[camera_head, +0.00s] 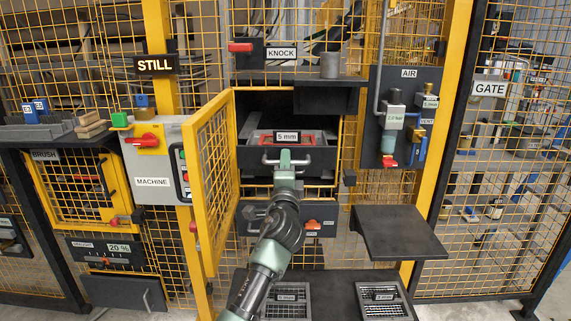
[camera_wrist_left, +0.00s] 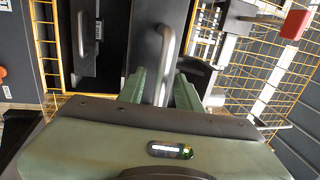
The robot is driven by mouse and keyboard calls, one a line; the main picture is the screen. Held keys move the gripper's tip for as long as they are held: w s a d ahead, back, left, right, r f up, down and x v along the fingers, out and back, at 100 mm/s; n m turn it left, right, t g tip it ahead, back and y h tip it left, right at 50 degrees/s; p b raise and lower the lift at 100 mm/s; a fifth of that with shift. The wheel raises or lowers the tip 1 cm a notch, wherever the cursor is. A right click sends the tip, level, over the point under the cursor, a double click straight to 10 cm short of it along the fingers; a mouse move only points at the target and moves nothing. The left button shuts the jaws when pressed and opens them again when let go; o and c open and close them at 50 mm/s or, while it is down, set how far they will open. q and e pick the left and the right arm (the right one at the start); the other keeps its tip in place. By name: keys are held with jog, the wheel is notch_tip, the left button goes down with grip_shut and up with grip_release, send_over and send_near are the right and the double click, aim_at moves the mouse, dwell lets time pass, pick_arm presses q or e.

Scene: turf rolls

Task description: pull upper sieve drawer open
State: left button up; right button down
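The upper sieve drawer (camera_head: 318,158) is a dark tray with a red-framed sieve labelled "5 mm" (camera_head: 287,136), in the open bay of the machine. Its front carries a grey bar handle (camera_head: 270,161), which also shows in the left wrist view (camera_wrist_left: 167,45). My left gripper (camera_head: 285,168) is at this handle. In the left wrist view its green fingers (camera_wrist_left: 160,88) stand apart, one on either side of the bar, with a visible gap on the left side. The exact contact is hidden in the head view. My right gripper is not in view.
A yellow mesh door (camera_head: 212,180) stands swung open just left of my left arm. A lower drawer front with an orange knob (camera_head: 312,224) lies below. A dark shelf (camera_head: 400,232) juts out at right. Two sieves (camera_head: 384,297) lie on a dark surface in front.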

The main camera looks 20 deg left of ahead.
pick_arm(q)
jog(key=v, duration=0.7)
jog(key=shift+f, duration=0.15)
